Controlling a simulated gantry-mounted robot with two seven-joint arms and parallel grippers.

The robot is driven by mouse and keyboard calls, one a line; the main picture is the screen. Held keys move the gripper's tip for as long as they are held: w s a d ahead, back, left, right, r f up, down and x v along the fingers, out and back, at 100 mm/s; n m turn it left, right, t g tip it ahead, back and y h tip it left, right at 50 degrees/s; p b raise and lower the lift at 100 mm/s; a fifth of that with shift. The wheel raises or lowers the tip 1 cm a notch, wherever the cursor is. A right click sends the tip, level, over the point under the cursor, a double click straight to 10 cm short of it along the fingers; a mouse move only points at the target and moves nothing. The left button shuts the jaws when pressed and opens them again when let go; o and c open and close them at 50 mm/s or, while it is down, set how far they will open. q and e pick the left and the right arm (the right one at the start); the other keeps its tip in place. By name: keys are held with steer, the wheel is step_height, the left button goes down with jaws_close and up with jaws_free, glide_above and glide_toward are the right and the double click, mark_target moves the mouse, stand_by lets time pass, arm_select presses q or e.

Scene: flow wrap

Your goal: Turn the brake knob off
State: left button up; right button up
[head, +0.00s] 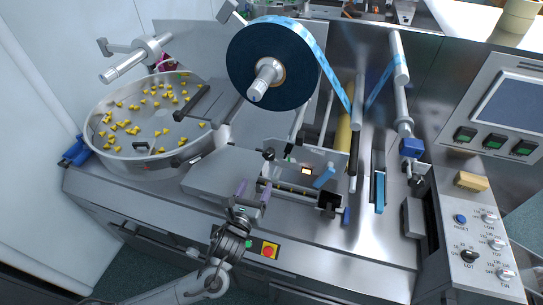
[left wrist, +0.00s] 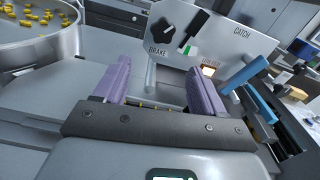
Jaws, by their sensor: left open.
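The brake knob (left wrist: 163,29) is a black knob on a pale upright panel (left wrist: 228,45) in the left wrist view, with the word BRAKE printed below it. In the head view a small dark knob (head: 269,153) shows at the same panel, too small to read its setting. My left gripper (head: 253,193) has purple fingers and is open and empty, in front of and below the panel. In the left wrist view the fingers (left wrist: 158,78) stand apart below the knob, not touching it. My right gripper is not in view.
A blue handle (left wrist: 244,74) stands below the word CATCH. A round bowl of yellow pieces (head: 136,162) is at left; a dark film roll (head: 250,78) hangs above.

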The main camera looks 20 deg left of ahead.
mark_target(268, 156)
arm_select(q)
steer(key=w, duration=0.3)
steer(key=w+r+p, duration=0.1)
steer(key=w, duration=0.6)
steer(key=shift+w+a+r, duration=0.1)
steer(key=shift+a+r, duration=0.05)
steer(key=shift+r, duration=0.1)
steer(key=shift+w, duration=0.8)
steer(key=c, duration=1)
